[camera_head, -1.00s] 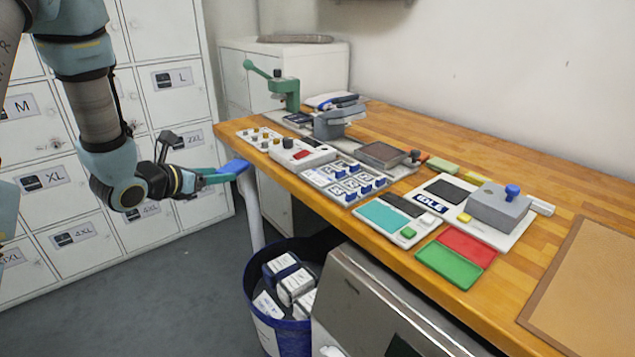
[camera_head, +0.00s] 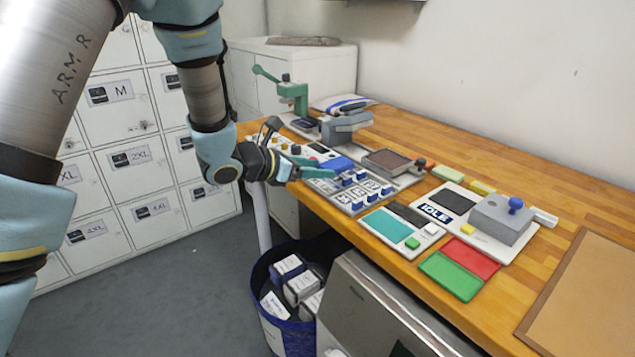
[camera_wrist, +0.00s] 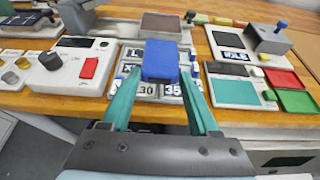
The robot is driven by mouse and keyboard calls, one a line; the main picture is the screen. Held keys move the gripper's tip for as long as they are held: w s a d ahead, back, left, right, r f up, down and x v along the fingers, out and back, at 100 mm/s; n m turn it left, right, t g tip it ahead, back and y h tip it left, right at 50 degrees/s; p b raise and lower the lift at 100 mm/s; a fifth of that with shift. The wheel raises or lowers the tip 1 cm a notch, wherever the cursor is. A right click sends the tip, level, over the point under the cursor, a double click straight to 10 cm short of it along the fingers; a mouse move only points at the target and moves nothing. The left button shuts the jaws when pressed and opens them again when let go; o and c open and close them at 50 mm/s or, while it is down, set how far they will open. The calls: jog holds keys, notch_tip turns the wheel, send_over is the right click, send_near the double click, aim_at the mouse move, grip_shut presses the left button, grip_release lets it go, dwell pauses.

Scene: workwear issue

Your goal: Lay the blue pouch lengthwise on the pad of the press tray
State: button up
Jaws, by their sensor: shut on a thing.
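My gripper (camera_head: 312,167) is shut on the blue pouch (camera_head: 337,164), which sticks out beyond the teal fingertips. The wrist view shows the pouch (camera_wrist: 160,60) between the two fingers, above the size-block board (camera_wrist: 150,90). A brown-grey pad (camera_head: 388,162) lies on a light tray with a knob, just behind and right of the pouch. A dark pad (camera_head: 452,200) lies on the white plate (camera_head: 470,232) marked IDLE, farther right. I cannot tell for certain which is the press tray's pad. Both pads look bare and neither touches the pouch.
A grey press-like block (camera_head: 346,126) and a green lever tool (camera_head: 290,92) stand at the back left. A grey block with a blue knob (camera_head: 515,205) stands at right. Red (camera_head: 468,258) and green (camera_head: 452,275) trays lie near the front edge. A blue bin (camera_head: 285,333) stands below.

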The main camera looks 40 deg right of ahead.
notch_tip(320, 180, down, 4)
jog(key=shift+f+p, duration=0.1)
jog(key=shift+p, duration=0.5)
jog(key=shift+f+b, duration=0.3)
jog(key=shift+b, duration=0.1)
jog(key=o, duration=1.3)
jog(key=shift+r, duration=0.1)
jog(key=shift+o, duration=0.2)
jog(key=b+v, duration=0.2)
jog(key=v, duration=1)
jog(key=shift+r+b, duration=0.15)
jog(key=shift+b, duration=0.25)
jog(key=shift+a, duration=0.15)
